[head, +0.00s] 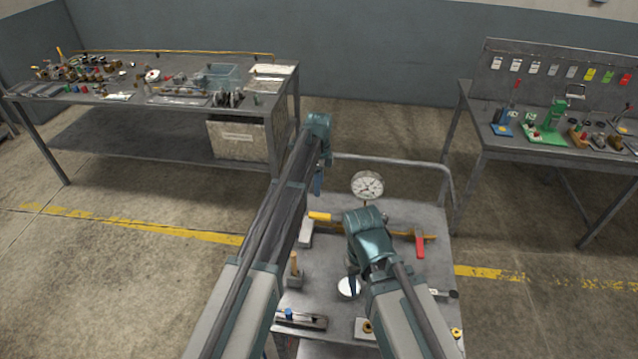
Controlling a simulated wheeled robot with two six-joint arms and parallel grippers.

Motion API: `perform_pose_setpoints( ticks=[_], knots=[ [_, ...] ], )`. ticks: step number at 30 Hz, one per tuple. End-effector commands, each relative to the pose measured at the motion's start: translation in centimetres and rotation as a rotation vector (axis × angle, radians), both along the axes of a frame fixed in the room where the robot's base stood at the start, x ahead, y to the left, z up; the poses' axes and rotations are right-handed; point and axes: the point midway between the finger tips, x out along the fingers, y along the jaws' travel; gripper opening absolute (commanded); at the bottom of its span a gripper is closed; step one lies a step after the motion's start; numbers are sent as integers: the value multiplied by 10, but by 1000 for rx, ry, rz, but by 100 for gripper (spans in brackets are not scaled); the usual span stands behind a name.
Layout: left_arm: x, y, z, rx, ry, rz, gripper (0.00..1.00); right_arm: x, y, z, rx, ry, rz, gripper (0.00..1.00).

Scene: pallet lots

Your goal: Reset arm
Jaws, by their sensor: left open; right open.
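Both of my arms reach forward over a grey cart top (405,215). My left gripper (321,180) hangs at the end of the long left arm, past the cart's left side. It is open, and I see nothing between its fingers. My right gripper (353,284) points down over the middle of the cart, close to a white round piece (348,289). It is open, and its own wrist partly hides it. A dial gauge (367,186) stands upright behind it. I cannot tell whether either gripper touches anything.
A bench with many small parts (130,97) stands at the back left, with a box (237,138) below its top. Another bench (562,152) with tags and coloured fixtures stands at the right. A yellow-handled tool (320,216) and a red block (420,247) lie on the cart.

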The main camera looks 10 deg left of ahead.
Motion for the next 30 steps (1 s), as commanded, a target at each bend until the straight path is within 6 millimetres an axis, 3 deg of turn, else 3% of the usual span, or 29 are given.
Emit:
perform_pose_setpoints(
  ticks=[14,17,20,27,30],
  knots=[
    [0,0,2,0,0,0,60,0,0,2,0,0,0,51],
    [-12,-3,0,2,1,28,60,0,0,0,0,0,0,51],
    [-50,-10,-3,10,4,136,60,0,0,-3,0,0,0,51],
    [-195,-27,-13,57,0,643,60,0,0,-13,0,0,0,51],
    [-249,-28,-16,76,-10,854,60,0,0,-17,0,0,-1,51]
  ],
)
